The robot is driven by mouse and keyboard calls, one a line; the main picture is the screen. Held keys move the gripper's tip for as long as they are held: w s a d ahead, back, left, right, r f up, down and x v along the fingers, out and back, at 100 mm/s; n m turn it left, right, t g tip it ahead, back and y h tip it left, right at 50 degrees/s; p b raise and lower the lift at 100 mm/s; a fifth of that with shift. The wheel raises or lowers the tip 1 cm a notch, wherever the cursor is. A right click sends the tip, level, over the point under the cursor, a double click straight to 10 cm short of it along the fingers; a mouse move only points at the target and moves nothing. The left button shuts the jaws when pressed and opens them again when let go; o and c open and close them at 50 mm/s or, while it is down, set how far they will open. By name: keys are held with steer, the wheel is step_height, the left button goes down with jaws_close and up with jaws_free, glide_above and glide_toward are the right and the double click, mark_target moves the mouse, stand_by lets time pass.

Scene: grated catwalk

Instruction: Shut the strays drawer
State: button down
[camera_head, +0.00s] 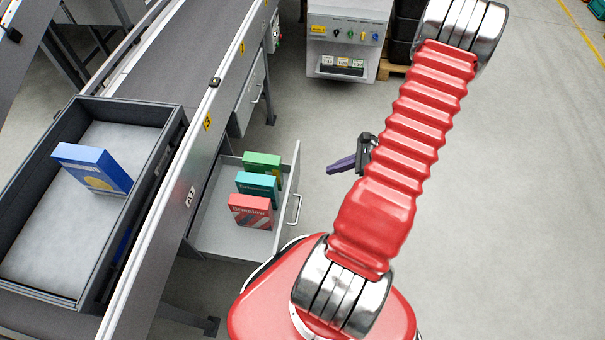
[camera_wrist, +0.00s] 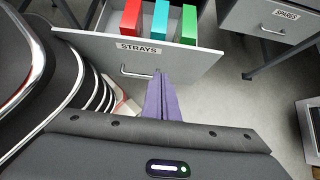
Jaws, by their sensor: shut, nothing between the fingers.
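The strays drawer (camera_head: 221,220) is pulled out from under the conveyor in the head view. In it stand a green box (camera_head: 263,165), a teal box (camera_head: 258,187) and a red box (camera_head: 250,211). The wrist view shows its grey front (camera_wrist: 190,58) with the STRAYS label and a bar handle below the label. My gripper (camera_head: 330,171) is shut and empty, with purple fingers. In the head view it is to the right of the drawer front, apart from it. In the wrist view its fingers (camera_wrist: 161,78) point toward the drawer front, near the handle.
A closed drawer labelled SPARES (camera_wrist: 285,14) is beside the strays drawer. A dark tray (camera_head: 75,205) with a blue box (camera_head: 93,168) sits on the conveyor (camera_head: 190,50). A control cabinet (camera_head: 345,45) stands at the back. The floor to the right is clear.

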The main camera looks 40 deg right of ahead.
mark_target(292, 178)
steer(key=shift+w+a+r+x, duration=0.2)
steer(key=shift+w+r+x, duration=0.15)
steer(key=shift+x, duration=1.75)
steer(key=shift+w+a+r+x, duration=0.2)
steer(key=shift+r+x, duration=0.1)
steer(key=shift+x, duration=1.8)
steer(key=shift+w+a+r+x, duration=0.2)
steer(key=shift+w+r+x, duration=0.15)
steer(key=shift+x, duration=1.75)
steer(key=shift+d, duration=0.15)
